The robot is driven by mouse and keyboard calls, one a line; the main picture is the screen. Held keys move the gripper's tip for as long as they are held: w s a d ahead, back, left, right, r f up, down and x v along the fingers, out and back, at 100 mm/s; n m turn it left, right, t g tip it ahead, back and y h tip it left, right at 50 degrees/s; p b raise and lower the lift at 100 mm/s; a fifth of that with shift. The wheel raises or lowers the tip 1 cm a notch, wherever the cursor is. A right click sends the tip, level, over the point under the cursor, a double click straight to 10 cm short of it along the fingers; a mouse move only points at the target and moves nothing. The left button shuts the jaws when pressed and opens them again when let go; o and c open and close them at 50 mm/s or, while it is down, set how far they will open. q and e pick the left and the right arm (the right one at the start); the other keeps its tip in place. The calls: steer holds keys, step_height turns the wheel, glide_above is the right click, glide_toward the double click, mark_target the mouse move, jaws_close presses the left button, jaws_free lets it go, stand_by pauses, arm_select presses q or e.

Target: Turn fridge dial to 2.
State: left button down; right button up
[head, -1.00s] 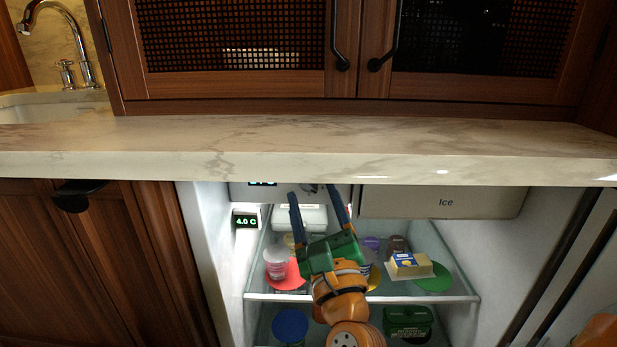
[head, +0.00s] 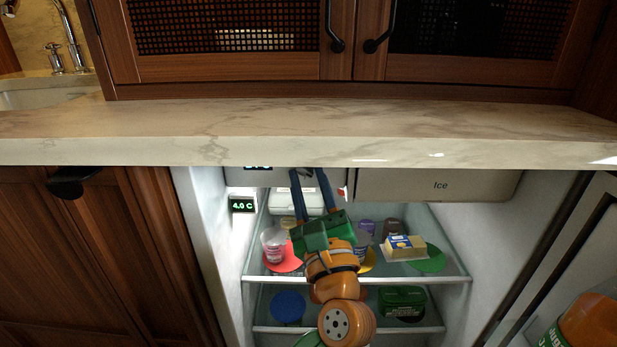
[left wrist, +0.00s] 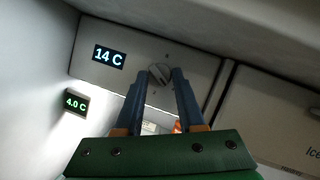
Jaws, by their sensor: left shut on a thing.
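The fridge dial (left wrist: 160,73) is a round grey knob on the light control panel (left wrist: 200,65) under the fridge's top. In the left wrist view, my left gripper (left wrist: 163,77) has its blue fingers shut on the dial, one on each side. The dial's markings are too small and partly hidden to read. A display (left wrist: 109,57) on the panel reads 14 C. In the head view, my left gripper (head: 308,172) reaches up into the fridge, and the counter edge hides the dial. My right gripper is not in view.
A side display (head: 242,205) reads 4.0 C. The Ice compartment (head: 435,186) is right of the panel. Glass shelves (head: 355,279) below hold cups, a yellow-and-blue box (head: 404,245) and coloured discs. The marble counter (head: 300,150) overhangs above. An orange container (head: 592,322) is lower right.

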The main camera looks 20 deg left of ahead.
arm_select(q)
steer(key=shift+m, duration=0.3)
steer(key=m+p, duration=0.1)
steer(key=m+t+h+p, duration=0.1)
steer(key=m, duration=0.1)
steer(key=shift+a+r+m, duration=0.15)
steer(key=shift+m, duration=0.15)
steer(key=m+t+h+p, duration=0.1)
steer(key=m+h+p, duration=0.1)
steer(key=m, duration=0.1)
steer(key=m+t+h+p, duration=0.1)
steer(key=m+h+p, duration=0.1)
steer(key=m+p, duration=0.1)
steer(key=shift+s+a+m, duration=0.1)
steer(key=shift+a+m, duration=0.1)
steer(key=shift+m, duration=0.3)
steer(key=m+h+p, duration=0.2)
steer(key=m, duration=0.1)
steer(key=shift+a+p, duration=0.1)
steer(key=shift+p, duration=0.2)
steer(key=shift+m+h+p, duration=1)
steer(key=shift+m, duration=0.6)
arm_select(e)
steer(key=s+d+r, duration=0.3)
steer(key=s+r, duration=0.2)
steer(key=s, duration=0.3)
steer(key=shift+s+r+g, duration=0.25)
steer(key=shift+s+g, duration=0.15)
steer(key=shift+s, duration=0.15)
